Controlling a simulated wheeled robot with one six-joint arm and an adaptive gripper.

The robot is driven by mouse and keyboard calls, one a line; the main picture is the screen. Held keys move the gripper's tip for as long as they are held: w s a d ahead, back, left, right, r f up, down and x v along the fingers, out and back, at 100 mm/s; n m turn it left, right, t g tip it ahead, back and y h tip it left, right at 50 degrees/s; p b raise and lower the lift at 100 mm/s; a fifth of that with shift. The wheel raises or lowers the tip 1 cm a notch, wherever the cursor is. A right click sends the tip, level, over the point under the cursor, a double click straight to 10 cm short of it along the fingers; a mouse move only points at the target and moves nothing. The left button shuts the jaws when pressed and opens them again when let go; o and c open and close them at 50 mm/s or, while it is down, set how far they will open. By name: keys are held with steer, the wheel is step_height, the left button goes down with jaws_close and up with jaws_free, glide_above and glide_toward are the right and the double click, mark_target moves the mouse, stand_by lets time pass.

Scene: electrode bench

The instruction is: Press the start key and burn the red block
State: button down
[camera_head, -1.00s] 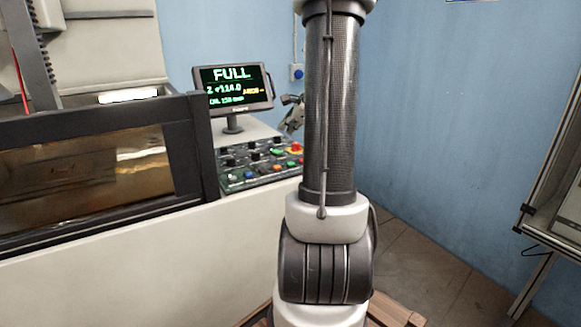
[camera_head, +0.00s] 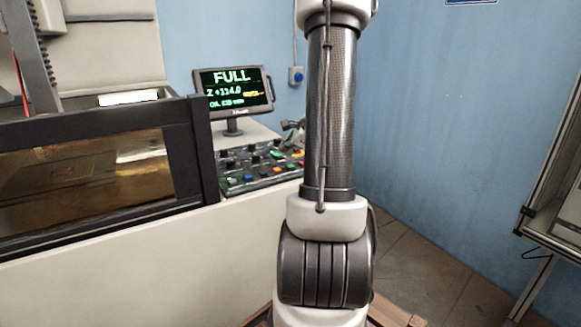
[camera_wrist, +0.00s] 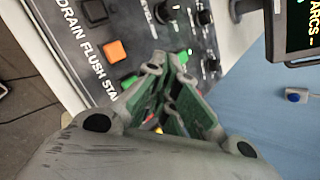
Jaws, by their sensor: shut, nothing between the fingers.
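The control panel (camera_head: 235,163) stands beside the tank, with the screen (camera_head: 232,90) behind it reading FULL and Z +114.0. In the wrist view, the panel's printed words DRAIN, FLUSH and a cut-off STA run beside a black key, an orange key (camera_wrist: 115,51) and a green key (camera_wrist: 129,81). The green key is partly covered by my gripper (camera_wrist: 167,74). My gripper is shut and empty, low over the panel beside the green key; I cannot tell whether it touches. In the head view, my arm hides most of it. I see no red block.
The tank (camera_head: 190,150) has a dark frame and a window showing amber liquid. Black knobs (camera_wrist: 204,17) stick up from the panel near my gripper. The screen edge is close at the wrist view's upper right.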

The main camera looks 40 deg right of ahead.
steer(key=shift+f, duration=1.15)
stand_by(0.6)
steer(key=shift+f, duration=0.4)
